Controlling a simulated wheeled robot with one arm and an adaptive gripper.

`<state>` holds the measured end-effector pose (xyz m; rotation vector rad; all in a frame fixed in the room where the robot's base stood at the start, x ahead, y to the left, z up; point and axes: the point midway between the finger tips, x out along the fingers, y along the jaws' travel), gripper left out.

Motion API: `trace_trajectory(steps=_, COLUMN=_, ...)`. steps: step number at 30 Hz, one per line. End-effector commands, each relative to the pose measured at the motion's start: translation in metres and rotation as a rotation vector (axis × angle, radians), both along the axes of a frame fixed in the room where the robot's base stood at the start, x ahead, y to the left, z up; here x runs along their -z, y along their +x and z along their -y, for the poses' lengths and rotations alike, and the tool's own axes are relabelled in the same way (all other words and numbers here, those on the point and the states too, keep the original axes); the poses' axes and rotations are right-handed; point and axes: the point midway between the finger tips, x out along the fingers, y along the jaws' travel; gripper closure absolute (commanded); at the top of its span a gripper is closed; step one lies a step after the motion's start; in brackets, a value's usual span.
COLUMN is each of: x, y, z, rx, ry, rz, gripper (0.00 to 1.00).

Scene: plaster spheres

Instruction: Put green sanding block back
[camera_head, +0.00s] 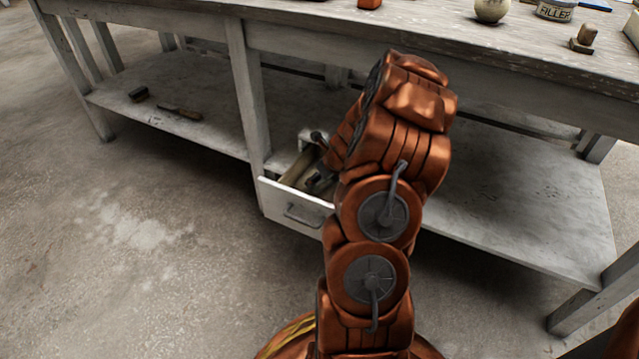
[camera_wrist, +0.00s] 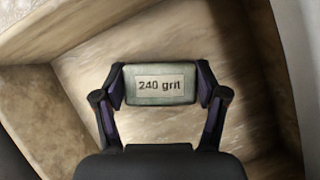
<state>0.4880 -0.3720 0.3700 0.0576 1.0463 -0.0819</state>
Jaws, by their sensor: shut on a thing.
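The green sanding block (camera_wrist: 160,99) is pale grey-green, with a light label reading "240 grit" facing the wrist camera. My gripper (camera_wrist: 160,84) is shut on it, one finger pressed on each short end. The block is over the bare wooden floor of an open drawer (camera_wrist: 75,75), between its walls. I cannot tell whether the block touches the drawer floor. In the head view the drawer's white front (camera_head: 280,203) juts out under the workbench. My own arm covers the drawer's right part, and the block cannot be made out there.
The floor at left is clear.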

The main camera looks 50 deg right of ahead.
Motion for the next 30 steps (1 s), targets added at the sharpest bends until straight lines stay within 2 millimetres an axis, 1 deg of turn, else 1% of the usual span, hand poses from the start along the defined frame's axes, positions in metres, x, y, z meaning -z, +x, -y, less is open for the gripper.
trace_trajectory(steps=1, x=0.003, y=0.009, z=0.002, rx=-0.003, ry=-0.007, rz=0.001, gripper=0.67)
trace_trajectory(steps=3, x=0.01, y=0.006, z=0.002, rx=0.002, ry=-0.003, rz=0.002, gripper=0.67)
trace_trajectory(steps=5, x=0.012, y=0.005, z=0.002, rx=0.002, ry=-0.003, rz=0.002, gripper=0.67)
trace_trajectory(steps=18, x=0.013, y=0.005, z=0.001, rx=0.001, ry=-0.002, rz=0.001, gripper=0.67)
trace_trajectory(steps=19, x=0.014, y=0.005, z=0.001, rx=0.001, ry=-0.001, rz=0.002, gripper=0.27)
trace_trajectory(steps=26, x=0.014, y=0.005, z=0.001, rx=0.001, ry=-0.002, rz=0.002, gripper=0.03)
trace_trajectory(steps=30, x=0.014, y=0.005, z=0.001, rx=0.002, ry=-0.003, rz=0.002, gripper=0.03)
